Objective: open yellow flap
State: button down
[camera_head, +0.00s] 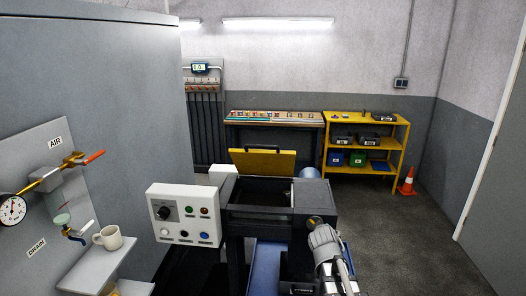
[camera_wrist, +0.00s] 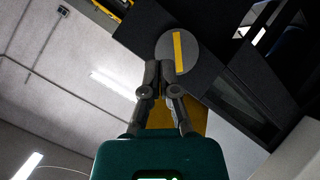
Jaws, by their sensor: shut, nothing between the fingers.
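The yellow flap (camera_head: 262,163) stands raised and leaning at the back of the dark machine box (camera_head: 312,197) in the head view. A dark handle (camera_head: 262,149) runs along its top edge. The box's top opening shows in front of the flap. In the wrist view my gripper (camera_wrist: 162,68) is shut with nothing between its fingers. Its tips are near a round grey disc with a yellow bar (camera_wrist: 178,50); I cannot tell whether they touch. In the head view my arm is at the machine's front right, and the fingers are not clear.
A white control box (camera_head: 184,214) with buttons stands left of the machine. A grey panel with valves, a gauge (camera_head: 12,209) and a shelf with a mug (camera_head: 108,237) is at far left. A yellow rack (camera_head: 366,119), workbench (camera_head: 274,116) and cone (camera_head: 407,182) stand behind. Floor at right is clear.

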jog(key=w+a+r+n+t, duration=0.1)
jog(key=w+r+n+t, duration=0.3)
jog(key=w+r, duration=0.15)
jog(key=n+y+p, duration=0.2)
jog(key=n+y, duration=1.6)
jog(key=n, duration=0.3)
send_near(259, 147)
jog(key=s+f, duration=0.4)
jog(key=s, duration=0.1)
jog(key=shift+w+d+r+t, duration=0.1)
jog(key=shift+d+r+t, duration=0.05)
jog(key=shift+d+t, duration=0.2)
jog(key=shift+w+a+r, duration=0.1)
jog(key=shift+w+a, duration=0.05)
jog(key=shift+t, duration=0.25)
jog(key=p+x, duration=0.1)
jog(key=x, duration=0.3)
jog(key=d+p+x, duration=0.1)
jog(key=p+x, duration=0.1)
jog(key=x, duration=0.1)
jog(key=w+p+x, duration=0.1)
jog(key=x, duration=0.3)
jog(key=shift+w+r+p, duration=0.15)
jog(key=shift+r+p, duration=0.2)
jog(key=shift+r, duration=0.15)
jog(key=shift+w+r, duration=0.25)
jog(key=shift+w, duration=0.25)
